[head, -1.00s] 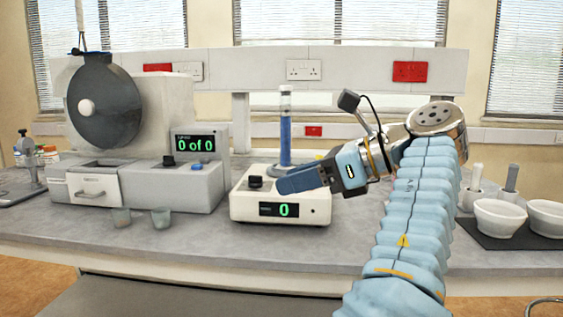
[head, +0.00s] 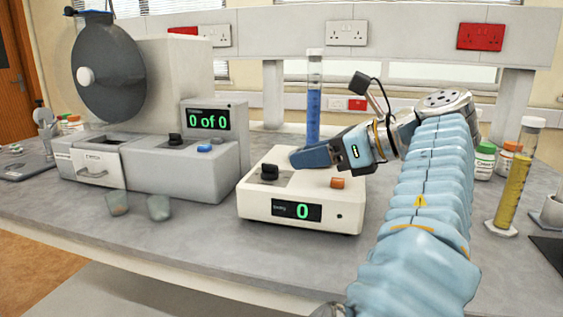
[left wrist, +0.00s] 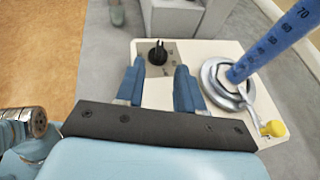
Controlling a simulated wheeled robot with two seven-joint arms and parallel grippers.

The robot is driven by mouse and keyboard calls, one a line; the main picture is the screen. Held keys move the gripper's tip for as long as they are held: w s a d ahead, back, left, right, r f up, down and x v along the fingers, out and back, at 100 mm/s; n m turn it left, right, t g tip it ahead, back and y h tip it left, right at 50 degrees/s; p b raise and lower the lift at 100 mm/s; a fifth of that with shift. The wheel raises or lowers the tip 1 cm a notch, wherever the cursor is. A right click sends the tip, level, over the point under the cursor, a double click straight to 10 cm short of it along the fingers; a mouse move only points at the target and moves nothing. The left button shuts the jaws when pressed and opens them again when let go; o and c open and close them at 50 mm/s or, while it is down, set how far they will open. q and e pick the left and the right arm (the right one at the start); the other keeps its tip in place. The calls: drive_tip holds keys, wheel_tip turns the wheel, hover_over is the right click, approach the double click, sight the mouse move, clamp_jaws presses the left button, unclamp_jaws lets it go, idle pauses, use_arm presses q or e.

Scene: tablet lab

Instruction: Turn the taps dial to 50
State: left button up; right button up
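The taps dial is a small black knob (head: 269,172) on top of the white tapping device (head: 270,209), whose green display (head: 297,211) reads 0. My left gripper (head: 294,159) is above the device, its fingertips just right of the dial in the head view. In the left wrist view the dial (left wrist: 157,52) stands just beyond the gap between the two blue fingers (left wrist: 160,67), which are apart with nothing between them. Contact with the dial does not show. A measuring cylinder with blue contents (head: 314,95) stands on the device; it also shows in the left wrist view (left wrist: 275,45).
A yellow-filled cylinder (head: 514,180) and bottles (head: 484,160) are at right.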

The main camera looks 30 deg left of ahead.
sight(273, 165)
use_arm(q)
drive_tip(key=x, duration=0.7)
drive_tip(key=shift+d, duration=0.1)
drive_tip(key=shift+c, duration=0.4)
drive_tip(key=c, duration=0.6)
